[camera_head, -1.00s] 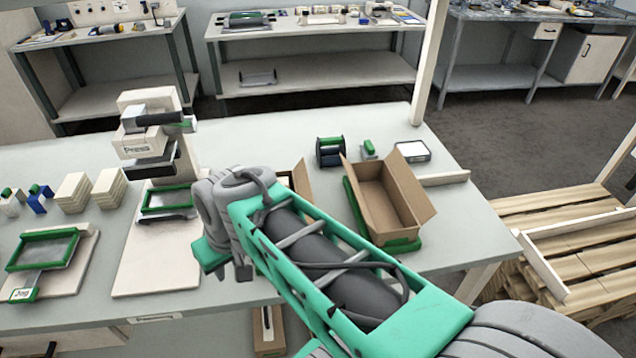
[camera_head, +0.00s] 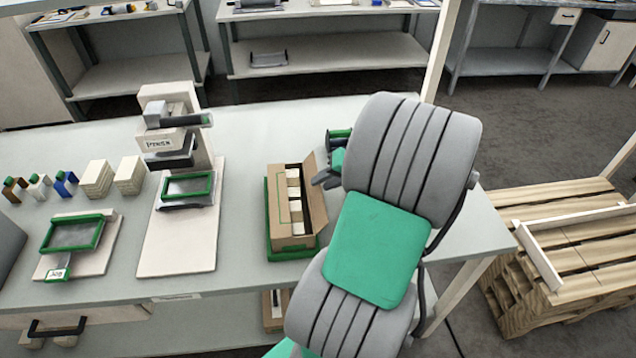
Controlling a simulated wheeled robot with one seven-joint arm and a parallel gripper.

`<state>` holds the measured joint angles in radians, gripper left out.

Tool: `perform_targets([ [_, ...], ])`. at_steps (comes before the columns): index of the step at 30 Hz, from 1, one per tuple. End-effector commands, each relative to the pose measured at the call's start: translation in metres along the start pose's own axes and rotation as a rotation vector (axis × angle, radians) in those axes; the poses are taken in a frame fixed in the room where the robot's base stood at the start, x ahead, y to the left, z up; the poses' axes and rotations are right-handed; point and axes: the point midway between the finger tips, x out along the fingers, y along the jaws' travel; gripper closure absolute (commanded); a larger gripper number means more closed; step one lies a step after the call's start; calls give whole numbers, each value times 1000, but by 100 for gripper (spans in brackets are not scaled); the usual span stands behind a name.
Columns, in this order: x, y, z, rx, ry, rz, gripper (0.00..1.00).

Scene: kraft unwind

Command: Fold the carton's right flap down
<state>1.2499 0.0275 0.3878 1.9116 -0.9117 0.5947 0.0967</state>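The open carton (camera_head: 276,215) stands on a green-edged tray (camera_head: 271,254) near the table's front edge, with several pale blocks (camera_head: 295,210) inside. Its right flap (camera_head: 314,198) stands up and leans outward to the right. A brown panel lies along the carton's left side; I cannot tell whether it is a folded flap. My gripper (camera_head: 325,180) shows only in part, just right of the flap's far end and above it in the picture. My arm hides the rest of it, so its opening is unclear. I cannot tell whether it touches the flap.
A press (camera_head: 168,145) stands left of the carton, with a framed jig (camera_head: 72,233) and several small blocks farther left. A pallet (camera_head: 560,250) is at the right. My arm covers the table's right part.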

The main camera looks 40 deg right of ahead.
Motion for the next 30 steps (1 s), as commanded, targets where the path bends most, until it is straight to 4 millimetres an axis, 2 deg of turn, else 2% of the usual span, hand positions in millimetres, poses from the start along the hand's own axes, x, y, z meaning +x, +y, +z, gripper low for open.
perform_targets([
  [3,20,-2,1,-1,-4,-2,75],
  [6,29,-1,0,0,-1,0,75],
  [14,32,0,0,-2,0,1,75],
  [23,31,0,0,-2,-1,2,99],
  [30,31,0,0,-1,-1,2,100],
])
